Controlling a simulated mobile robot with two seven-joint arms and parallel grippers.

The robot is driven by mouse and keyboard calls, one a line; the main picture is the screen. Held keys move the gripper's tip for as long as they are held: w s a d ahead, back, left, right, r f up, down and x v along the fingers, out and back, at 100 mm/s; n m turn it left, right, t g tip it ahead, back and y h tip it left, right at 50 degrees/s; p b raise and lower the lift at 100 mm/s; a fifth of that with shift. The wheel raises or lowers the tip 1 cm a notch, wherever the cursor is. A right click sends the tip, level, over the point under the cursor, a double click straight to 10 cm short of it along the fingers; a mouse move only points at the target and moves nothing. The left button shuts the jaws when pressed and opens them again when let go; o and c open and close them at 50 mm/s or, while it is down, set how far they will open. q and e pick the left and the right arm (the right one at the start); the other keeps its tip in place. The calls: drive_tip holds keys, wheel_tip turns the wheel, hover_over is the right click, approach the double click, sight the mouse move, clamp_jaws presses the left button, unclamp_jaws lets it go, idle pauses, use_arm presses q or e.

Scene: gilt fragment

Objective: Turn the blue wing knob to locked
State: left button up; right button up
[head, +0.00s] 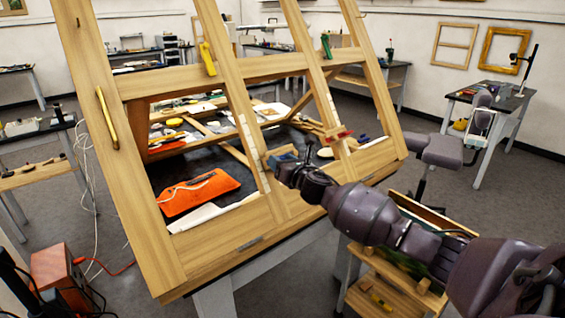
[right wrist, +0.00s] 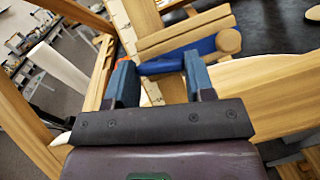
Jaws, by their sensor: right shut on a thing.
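The blue wing knob (head: 283,158) sits on an upright of the wooden easel frame, just above its lower rail. In the right wrist view the blue knob (right wrist: 206,48) lies across the fingertips, beside a wooden bar with a rounded end. My right gripper (head: 285,168) reaches it from the right, and its blue-grey fingers (right wrist: 160,75) are shut on the knob. The fingers hide part of the knob in the wrist view, and my wrist covers part of it in the head view. My left gripper is not in view.
The wooden frame (head: 225,232) fills the middle. A red knob (head: 338,135) sits close by on the right, with green (head: 326,45) and yellow (head: 207,58) ones higher up. An orange pouch (head: 200,191) lies behind the frame. A low wooden shelf (head: 383,292) stands below my right arm.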

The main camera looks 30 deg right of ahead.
drive_tip(key=m+g+h, duration=0.1)
drive_tip(key=m+g, duration=0.2)
drive_tip(key=m, duration=0.6)
drive_tip(key=r+m+g+h, duration=0.1)
drive_tip(key=m+g, duration=0.3)
drive_tip(key=m, duration=0.4)
drive_tip(key=m+g+h, duration=0.1)
drive_tip(key=m+g, duration=0.3)
drive_tip(key=m, duration=0.5)
drive_tip(key=shift+w+a+r+m, duration=0.25)
drive_tip(key=shift+w+m, duration=0.05)
drive_tip(key=shift+w, duration=0.1)
drive_tip(key=m+g+y, duration=0.1)
drive_tip(key=m, duration=0.1)
drive_tip(key=shift+d+m+y, duration=0.15)
drive_tip(key=shift+m+y, duration=0.15)
drive_tip(key=shift+y, duration=0.1)
drive_tip(key=m+y, duration=0.2)
drive_tip(key=m, duration=0.1)
drive_tip(key=shift+w+d+g, duration=0.1)
drive_tip(key=shift+d+g, duration=0.05)
drive_tip(key=shift+g, duration=0.15)
drive_tip(key=o, duration=0.9)
